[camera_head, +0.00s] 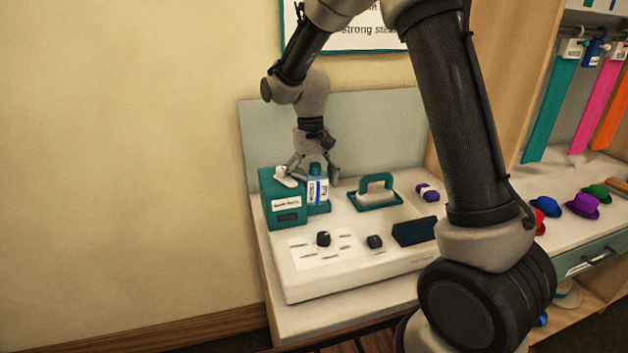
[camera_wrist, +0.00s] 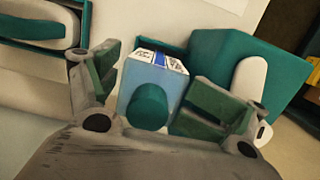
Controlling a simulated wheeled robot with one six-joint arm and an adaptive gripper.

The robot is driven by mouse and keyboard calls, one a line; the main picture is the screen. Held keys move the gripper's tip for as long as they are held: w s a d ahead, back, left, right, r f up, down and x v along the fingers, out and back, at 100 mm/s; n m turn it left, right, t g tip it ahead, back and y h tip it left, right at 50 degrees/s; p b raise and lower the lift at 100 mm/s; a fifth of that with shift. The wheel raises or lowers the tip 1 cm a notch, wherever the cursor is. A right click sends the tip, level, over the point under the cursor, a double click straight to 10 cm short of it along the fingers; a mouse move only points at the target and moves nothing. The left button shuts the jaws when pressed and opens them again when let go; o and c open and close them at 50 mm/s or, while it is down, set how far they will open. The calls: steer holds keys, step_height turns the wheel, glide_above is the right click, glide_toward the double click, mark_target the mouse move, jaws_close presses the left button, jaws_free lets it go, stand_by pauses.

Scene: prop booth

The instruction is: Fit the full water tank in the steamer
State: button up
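The water tank (camera_head: 318,189), a pale blue block with a teal cap and a white-and-blue label, stands upright beside the teal steamer housing (camera_head: 284,204). It also shows in the wrist view (camera_wrist: 133,82), cap towards the camera, with a teal tray edge (camera_wrist: 177,48) behind it. I cannot tell whether it is seated in the tray. My gripper (camera_head: 315,172) points down over the tank, with its fingers spread on either side of it. In the wrist view, the gripper (camera_wrist: 152,85) shows one finger pad on each side; contact is unclear.
A white lever (camera_wrist: 250,78) is on the housing. A teal-handled steam head (camera_head: 376,190) rests to the right. The white console (camera_head: 345,272) has dark knobs and a dark panel in front. A purple object (camera_head: 427,192) and coloured hats (camera_head: 582,205) lie farther right.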

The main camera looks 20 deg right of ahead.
steer(key=shift+s+a+f, duration=0.2)
steer(key=shift+s+a, duration=0.05)
steer(key=shift+a, duration=0.15)
steer(key=r, duration=0.3)
steer(key=w+r, duration=0.1)
steer(key=r, duration=0.3)
steer(key=w+r, duration=0.1)
steer(key=r, duration=0.3)
steer(key=shift+d+r, duration=0.2)
steer(key=shift+w+d+r, duration=0.15)
steer(key=shift+r, duration=0.3)
